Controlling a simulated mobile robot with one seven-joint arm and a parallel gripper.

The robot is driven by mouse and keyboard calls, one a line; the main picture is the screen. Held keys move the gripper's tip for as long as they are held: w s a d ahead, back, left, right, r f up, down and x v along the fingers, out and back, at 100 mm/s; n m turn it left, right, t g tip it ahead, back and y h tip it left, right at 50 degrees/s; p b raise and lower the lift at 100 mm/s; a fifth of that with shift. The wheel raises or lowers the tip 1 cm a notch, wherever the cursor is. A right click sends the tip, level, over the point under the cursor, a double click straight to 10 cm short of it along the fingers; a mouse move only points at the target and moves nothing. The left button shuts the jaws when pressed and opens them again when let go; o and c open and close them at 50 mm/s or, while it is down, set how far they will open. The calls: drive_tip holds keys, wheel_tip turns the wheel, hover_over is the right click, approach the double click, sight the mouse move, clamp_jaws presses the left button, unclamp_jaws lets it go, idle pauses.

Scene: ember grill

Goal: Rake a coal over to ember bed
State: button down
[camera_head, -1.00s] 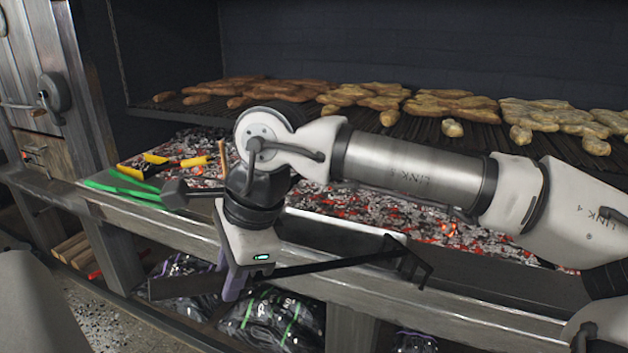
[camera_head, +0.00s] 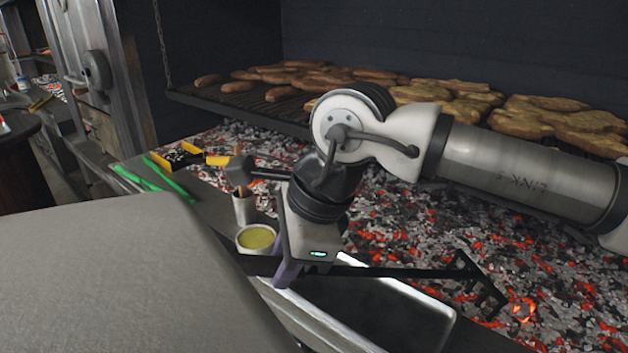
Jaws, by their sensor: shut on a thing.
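My gripper (camera_head: 288,274) is shut on the black handle of a rake (camera_head: 400,272), at the front edge of the grill. The rake points right, and its angular head (camera_head: 482,288) is over or on the coals; contact cannot be told. The ember bed (camera_head: 400,225) is a wide spread of grey ash and coals with red glowing spots. One brighter orange coal (camera_head: 523,311) glows just right of the rake head. My arm hides part of the bed.
A metal tray (camera_head: 375,320) lies below the rake. A bowl of yellow-green liquid (camera_head: 256,238) and a pale cup (camera_head: 244,208) stand left of my gripper. Green tongs (camera_head: 165,178) lie farther left. A grate with meat (camera_head: 290,88) hangs above the coals.

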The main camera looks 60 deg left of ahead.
drive_tip(key=shift+w, duration=0.4)
drive_tip(key=shift+w+d+f, duration=0.2)
drive_tip(key=shift+d+f, duration=0.15)
drive_tip(key=shift+f, duration=0.05)
drive_tip(key=w+d+f+p, duration=0.3)
drive_tip(key=w+d+p, duration=0.2)
drive_tip(key=w+d, duration=1.6)
drive_tip(key=s+a+r, duration=0.2)
drive_tip(key=s+r, duration=0.1)
drive_tip(key=s, duration=0.2)
drive_tip(key=shift+s+p, duration=0.15)
drive_tip(key=shift+p, duration=0.3)
drive_tip(key=shift+s, duration=0.1)
